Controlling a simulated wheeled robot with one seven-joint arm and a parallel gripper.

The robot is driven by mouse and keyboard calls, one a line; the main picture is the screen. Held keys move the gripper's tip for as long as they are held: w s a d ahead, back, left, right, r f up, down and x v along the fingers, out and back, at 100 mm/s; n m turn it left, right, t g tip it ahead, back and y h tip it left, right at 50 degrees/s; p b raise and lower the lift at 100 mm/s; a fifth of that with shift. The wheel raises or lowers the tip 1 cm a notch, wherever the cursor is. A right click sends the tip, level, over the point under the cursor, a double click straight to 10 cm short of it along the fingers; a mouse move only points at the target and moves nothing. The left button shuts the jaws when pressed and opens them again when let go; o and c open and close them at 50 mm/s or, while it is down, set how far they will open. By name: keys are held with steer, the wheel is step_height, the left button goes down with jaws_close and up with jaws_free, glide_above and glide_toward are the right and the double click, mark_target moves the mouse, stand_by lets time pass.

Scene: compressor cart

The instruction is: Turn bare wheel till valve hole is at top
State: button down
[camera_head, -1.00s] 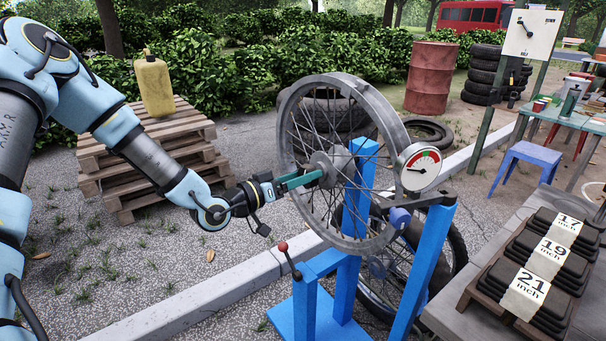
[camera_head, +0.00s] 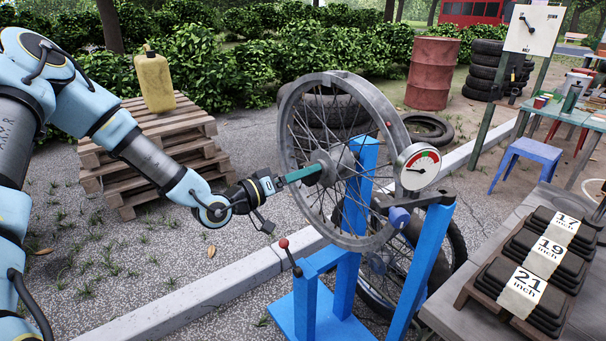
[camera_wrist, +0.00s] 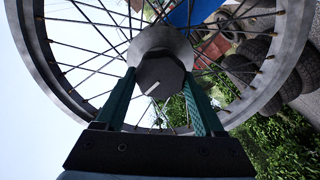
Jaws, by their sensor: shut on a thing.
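The bare spoked wheel (camera_head: 374,100) stands upright on a blue stand (camera_head: 345,285). My gripper (camera_head: 314,172) reaches in from the left with its green fingers at the wheel's hub (camera_head: 326,163). In the wrist view, the fingers lie on both sides of the dark faceted hub end (camera_wrist: 160,74), which carries a short white mark. My gripper is shut on this hub. A small reddish spot shows on the right side of the rim, below the top. I cannot tell surely where the valve hole is.
A round gauge (camera_head: 418,167) sits close to the wheel's right side. A red-knobbed lever (camera_head: 284,243) stands below my gripper. Stacked labelled tyre packs (camera_head: 522,292) lie on the bench at right. Pallets with a yellow can (camera_head: 154,83) stand behind my arm.

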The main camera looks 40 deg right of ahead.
jaws_free()
steer(key=shift+a, duration=0.1)
steer(key=a+b, duration=0.1)
steer(key=a, duration=0.9)
steer(key=shift+w+a, duration=0.3)
steer(key=shift+w, duration=0.1)
